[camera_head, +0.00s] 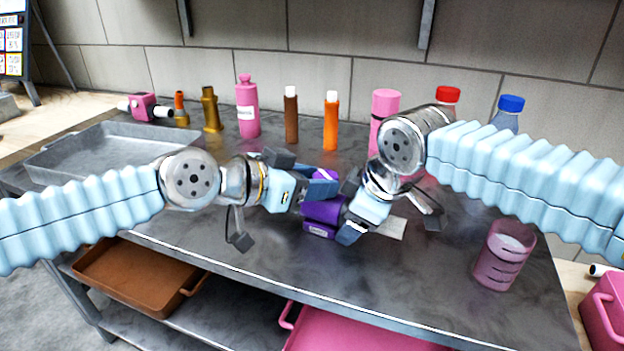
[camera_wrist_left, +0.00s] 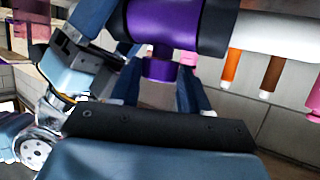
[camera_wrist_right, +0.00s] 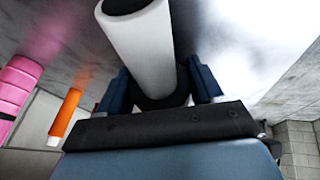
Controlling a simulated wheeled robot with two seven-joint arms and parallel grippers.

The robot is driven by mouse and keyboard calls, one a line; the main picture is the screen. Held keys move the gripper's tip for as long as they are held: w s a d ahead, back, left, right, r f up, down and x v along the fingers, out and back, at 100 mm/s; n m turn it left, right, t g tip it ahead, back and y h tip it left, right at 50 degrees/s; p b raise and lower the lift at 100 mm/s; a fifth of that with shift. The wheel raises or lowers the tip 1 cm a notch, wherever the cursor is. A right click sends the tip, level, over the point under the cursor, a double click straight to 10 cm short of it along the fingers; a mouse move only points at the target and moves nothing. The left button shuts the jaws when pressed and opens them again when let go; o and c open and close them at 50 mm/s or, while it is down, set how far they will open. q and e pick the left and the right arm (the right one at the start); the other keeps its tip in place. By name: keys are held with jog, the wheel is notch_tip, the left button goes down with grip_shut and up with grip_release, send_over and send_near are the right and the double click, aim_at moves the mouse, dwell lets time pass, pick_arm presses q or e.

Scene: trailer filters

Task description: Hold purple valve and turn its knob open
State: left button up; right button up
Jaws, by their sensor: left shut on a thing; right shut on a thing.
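The purple valve (camera_head: 319,212) is between my two grippers, above the front middle of the table. In the left wrist view its purple body (camera_wrist_left: 178,22) carries a black ring and a white pipe, with a short purple stub, seemingly the knob, below. My left gripper (camera_head: 318,184) is shut on this stub, with fingers on both sides in its wrist view (camera_wrist_left: 160,85). My right gripper (camera_head: 352,212) is shut on the valve's other end. In the right wrist view its fingers (camera_wrist_right: 165,88) flank a black-ringed white pipe (camera_wrist_right: 143,40). The knob's turned angle cannot be told.
A grey tray (camera_head: 60,160) lies at the left. A pink valve (camera_head: 143,106), several bottles and a pink bottle (camera_head: 247,110) stand along the back. A pink cup (camera_head: 503,255) stands front right. A brown tray (camera_head: 140,275) is on the shelf below. The front left tabletop is clear.

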pick_arm(q)
jog(key=shift+w+a+r, duration=0.1)
jog(key=o, duration=1)
jog(key=shift+o, duration=0.3)
jog(key=shift+m+g, duration=0.3)
